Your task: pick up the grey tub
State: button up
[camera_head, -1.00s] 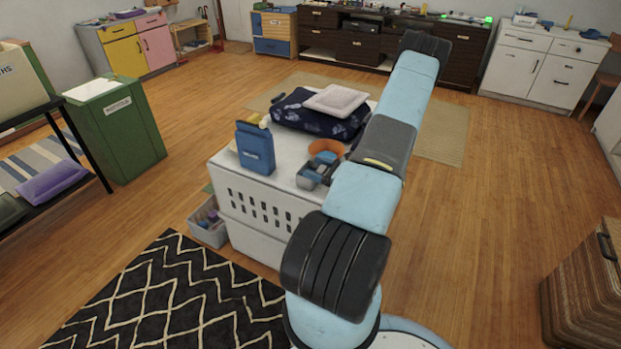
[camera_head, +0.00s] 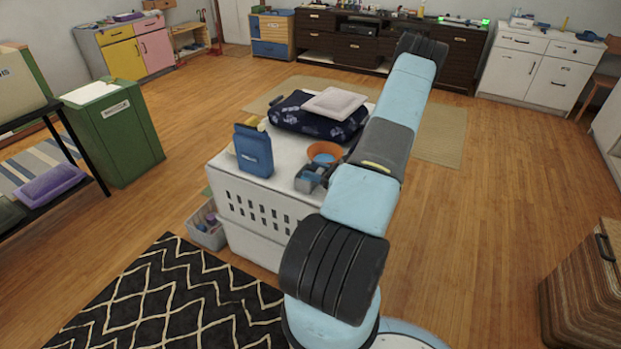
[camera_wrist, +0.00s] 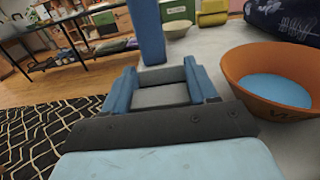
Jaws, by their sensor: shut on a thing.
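The grey tub (camera_wrist: 162,96) sits between the two blue fingers of my gripper (camera_wrist: 163,82) in the wrist view, its open top and grey inside showing. My gripper is shut on it. In the head view the tub (camera_head: 304,184) is small and partly hidden by my gripper (camera_head: 316,174), near the front right edge of the white crate's top (camera_head: 285,188). I cannot tell whether the tub touches that top or is slightly above it.
An orange bowl (camera_head: 325,150) with a blue inside stands close by, to the right in the wrist view (camera_wrist: 270,98). A blue bag-like container (camera_head: 254,150) stands upright at the left. A dark patterned cushion (camera_head: 300,117) with a pale pad (camera_head: 334,103) lies behind.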

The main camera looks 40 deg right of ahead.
jog(key=r, duration=0.4)
jog(key=shift+s+d, duration=0.2)
jog(key=shift+d, duration=0.05)
jog(key=s+d+r, duration=0.8)
jog(key=s+r, duration=0.1)
jog(key=s, duration=0.1)
jog(key=shift+d, duration=0.3)
